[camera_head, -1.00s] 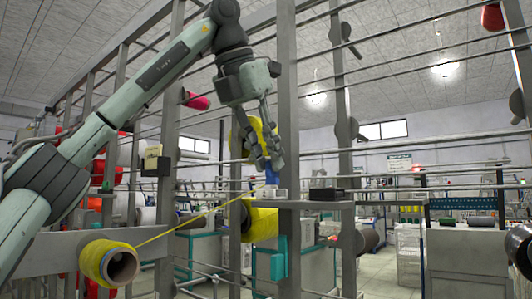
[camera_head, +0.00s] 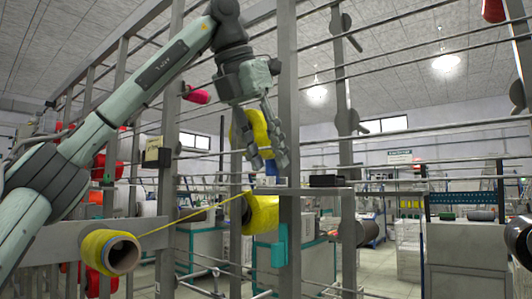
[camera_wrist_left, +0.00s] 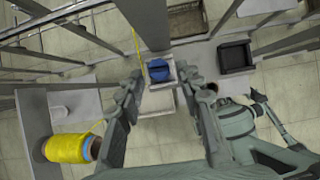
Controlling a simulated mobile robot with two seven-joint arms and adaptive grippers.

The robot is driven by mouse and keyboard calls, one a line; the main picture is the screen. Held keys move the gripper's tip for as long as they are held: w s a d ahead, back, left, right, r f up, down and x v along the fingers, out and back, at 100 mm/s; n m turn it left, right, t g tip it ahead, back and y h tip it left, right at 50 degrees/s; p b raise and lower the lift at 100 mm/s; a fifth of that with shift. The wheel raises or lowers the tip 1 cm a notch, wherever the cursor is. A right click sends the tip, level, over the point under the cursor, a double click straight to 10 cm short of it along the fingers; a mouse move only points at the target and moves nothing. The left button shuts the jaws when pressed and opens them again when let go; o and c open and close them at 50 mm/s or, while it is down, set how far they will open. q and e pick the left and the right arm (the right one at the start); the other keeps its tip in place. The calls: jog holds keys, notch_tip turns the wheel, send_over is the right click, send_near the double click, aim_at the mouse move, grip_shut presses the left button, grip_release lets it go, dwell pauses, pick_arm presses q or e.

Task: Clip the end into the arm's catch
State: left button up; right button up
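A yellow bobbin (camera_head: 110,251) sits at the lower left of the head view. A taut yellow yarn (camera_head: 190,217) runs from it up and right, toward a yellow cone (camera_head: 262,215). In the left wrist view, yellow yarn (camera_wrist_left: 137,40) comes down close to the left finger. My left gripper (camera_head: 268,160) is open above a small shelf; it also shows in the left wrist view (camera_wrist_left: 158,92). Ahead of its fingers is a blue piece (camera_wrist_left: 159,70) in a pale holder. The yarn's end and any catch cannot be made out. My right gripper is out of view.
A grey upright (camera_head: 289,110) stands close to my left gripper. A black open box (camera_head: 327,181) sits on the shelf to the right. Thin horizontal rails cross the frame. A dark spool (camera_head: 521,245) is at the right edge.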

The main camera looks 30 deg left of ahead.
pick_arm(q)
jog(key=shift+o, duration=0.2)
jog(key=v, duration=1.2)
jog(key=shift+w, duration=0.1)
dwell(0.6)
